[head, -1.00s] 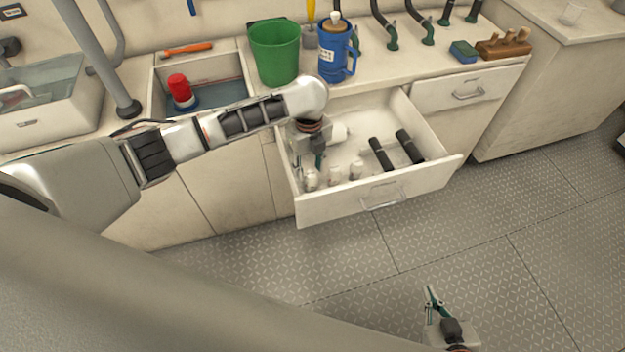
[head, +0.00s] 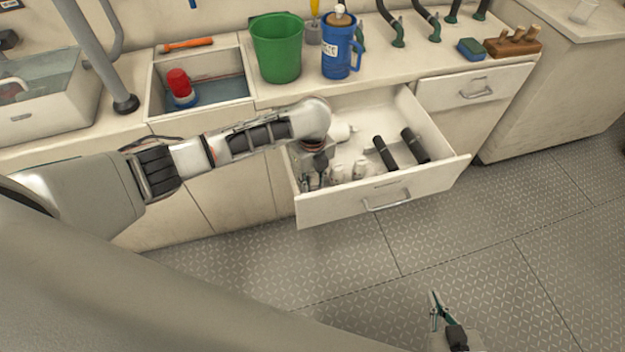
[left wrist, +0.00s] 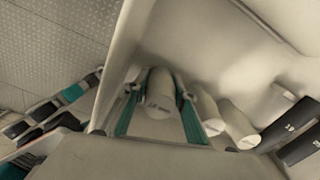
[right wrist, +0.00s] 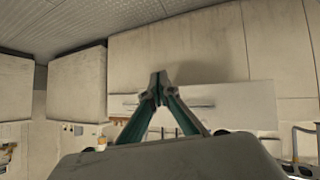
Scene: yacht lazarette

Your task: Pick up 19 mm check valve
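Several small white cylindrical fittings stand in the open drawer; two of them (head: 337,173) (head: 359,169) show beside my left gripper (head: 313,180). In the left wrist view, a white cylinder with small dark print (left wrist: 160,98) stands between the two teal fingers of the left gripper (left wrist: 160,85). The fingers are apart, one on each side of it; firm contact is not visible. The print is too blurred to read surely as 19 mm. Two more white cylinders (left wrist: 203,112) (left wrist: 238,125) stand just right. My right gripper (head: 437,305) is over the floor, its fingertips together in the right wrist view (right wrist: 160,88).
The drawer (head: 430,185) also holds black cylinders (head: 385,154) (head: 415,146) and a white piece lying behind the left gripper (head: 342,132). Its front wall is close to the left gripper. A green bucket (head: 277,50) and blue jug (head: 337,50) stand on the counter above.

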